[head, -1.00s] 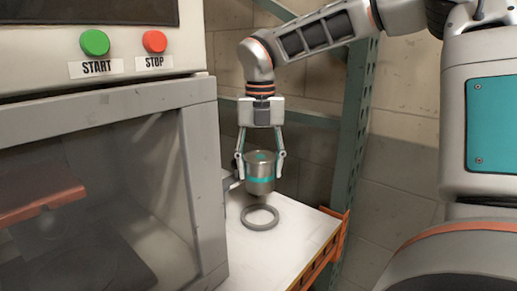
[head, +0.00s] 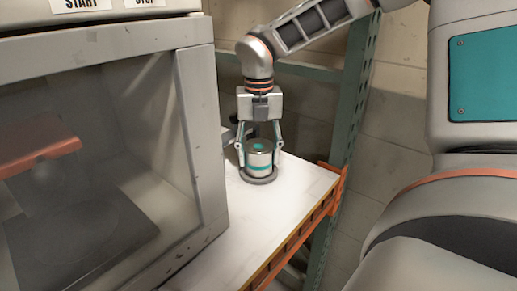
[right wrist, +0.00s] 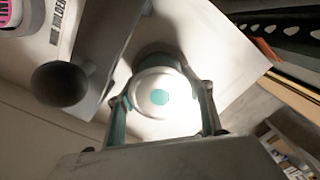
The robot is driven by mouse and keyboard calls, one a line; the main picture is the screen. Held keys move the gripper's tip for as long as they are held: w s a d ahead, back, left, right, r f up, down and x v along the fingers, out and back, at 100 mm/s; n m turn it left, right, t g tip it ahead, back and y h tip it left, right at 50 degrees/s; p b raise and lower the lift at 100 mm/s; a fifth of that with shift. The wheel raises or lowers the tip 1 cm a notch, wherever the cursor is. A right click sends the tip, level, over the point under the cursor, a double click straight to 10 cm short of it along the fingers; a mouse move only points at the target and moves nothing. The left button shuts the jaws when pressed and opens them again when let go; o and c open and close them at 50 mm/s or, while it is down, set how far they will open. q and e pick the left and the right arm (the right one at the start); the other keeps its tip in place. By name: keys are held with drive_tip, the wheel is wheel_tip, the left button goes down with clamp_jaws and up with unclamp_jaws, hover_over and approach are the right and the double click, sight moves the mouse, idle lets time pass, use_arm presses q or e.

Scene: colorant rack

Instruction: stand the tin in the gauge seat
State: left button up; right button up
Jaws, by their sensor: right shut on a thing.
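The tin (head: 259,163) is a silver can with a teal band and a teal dot on its lid. It stands upright with its lower end at the gauge seat, a dark grey ring (head: 262,181) on the white shelf top. The ring's front rim shows around the tin's base; whether the tin bears fully on the shelf I cannot tell. My right gripper (head: 259,154) is shut on the tin from above, one finger on each side. In the right wrist view the tin's lid (right wrist: 158,98) sits between both fingers. My left gripper is not in view.
A grey machine (head: 190,120) with a glass window stands close on the left. The white shelf top (head: 240,220) is clear in front, with an orange edge beam (head: 300,235) at right. A teal rack post (head: 355,90) rises behind. A dark round knob (right wrist: 60,84) shows in the wrist view.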

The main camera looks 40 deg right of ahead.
drive_tip(key=shift+f, duration=0.1)
drive_tip(key=o, duration=1.7)
wheel_tip(320, 180, up, 12)
drive_tip(key=shift+r+p, duration=0.2)
drive_tip(key=shift+p, duration=0.2)
